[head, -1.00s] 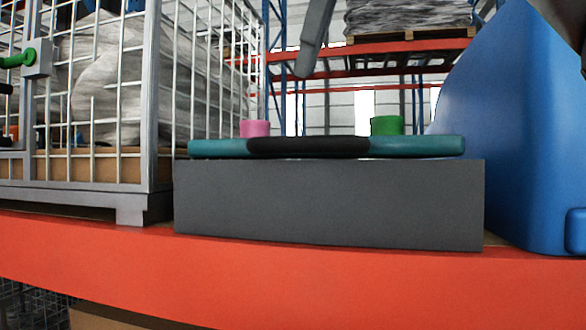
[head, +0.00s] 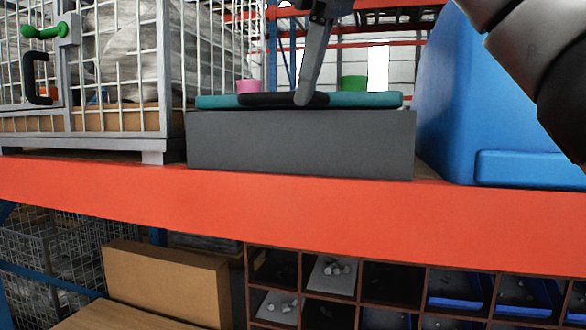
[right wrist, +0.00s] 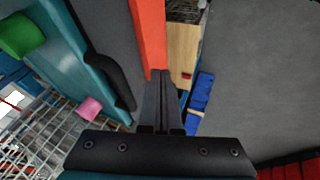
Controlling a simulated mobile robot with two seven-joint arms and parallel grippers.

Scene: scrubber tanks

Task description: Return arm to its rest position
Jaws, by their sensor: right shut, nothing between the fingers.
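My right gripper (head: 304,98) hangs down from the top of the head view, its fingers shut and empty. It appears in front of a teal tray (head: 366,100) with a black middle part; I cannot tell the gap between them. In the right wrist view the closed fingers (right wrist: 161,75) point over the orange beam, with the teal tray (right wrist: 75,60) to their left. A pink cylinder (head: 248,86) and a green cylinder (head: 353,83) stand at the tray. My left gripper is not in view.
The tray lies on a grey box (head: 300,145) on a shelf with an orange beam (head: 300,205). A wire cage (head: 150,70) stands left and a blue container (head: 450,110) right. Below are a cardboard box (head: 165,285) and a compartment rack (head: 395,285).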

